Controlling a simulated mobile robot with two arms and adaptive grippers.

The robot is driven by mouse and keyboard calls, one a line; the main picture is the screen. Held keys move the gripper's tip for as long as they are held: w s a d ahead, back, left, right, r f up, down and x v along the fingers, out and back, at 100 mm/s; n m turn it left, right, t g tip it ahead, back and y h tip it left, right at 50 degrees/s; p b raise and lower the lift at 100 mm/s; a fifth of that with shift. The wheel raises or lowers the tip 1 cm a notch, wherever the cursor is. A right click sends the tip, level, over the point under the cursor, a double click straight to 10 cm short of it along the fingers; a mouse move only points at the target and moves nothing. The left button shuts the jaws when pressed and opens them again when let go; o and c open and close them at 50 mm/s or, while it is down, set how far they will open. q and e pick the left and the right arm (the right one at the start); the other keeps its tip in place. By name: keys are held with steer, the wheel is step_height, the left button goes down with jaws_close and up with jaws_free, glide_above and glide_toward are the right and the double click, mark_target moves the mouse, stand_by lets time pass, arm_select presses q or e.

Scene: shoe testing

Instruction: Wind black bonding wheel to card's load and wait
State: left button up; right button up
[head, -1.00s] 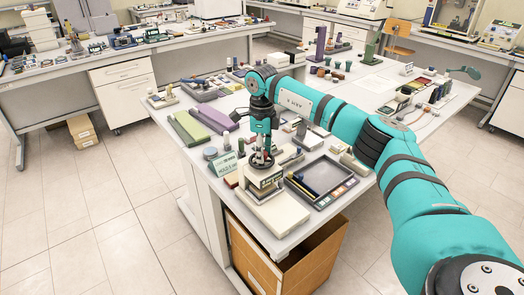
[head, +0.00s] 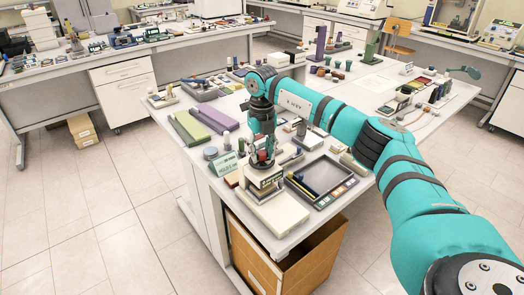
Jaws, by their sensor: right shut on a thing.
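A cream bonding press (head: 278,212) stands at the near corner of the table, with a lighter flat base in front. My right gripper (head: 263,158) points down onto the top of the press and is shut on the black bonding wheel there. The wheel is almost wholly hidden by the fingers; a small reddish part shows between them. A green card (head: 225,166) with pale lettering stands just left of the press; its text is too small to read surely. My left gripper is not in view.
A dark tray (head: 320,183) with tools lies right of the press. Green and purple long blocks (head: 213,117) lie behind left. Small jars and blocks crowd around the press. The table's front edge is close, with a wooden cabinet (head: 283,262) below.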

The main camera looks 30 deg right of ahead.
mark_target(262, 152)
steer(key=m, duration=0.6)
steer(key=shift+w+r+m, duration=0.1)
steer(key=shift+r+m, duration=0.05)
steer(key=shift+m, duration=0.15)
stand_by(0.4)
steer(key=o, duration=1.1)
steer(key=shift+o, duration=0.2)
step_height(262, 152, up, 12)
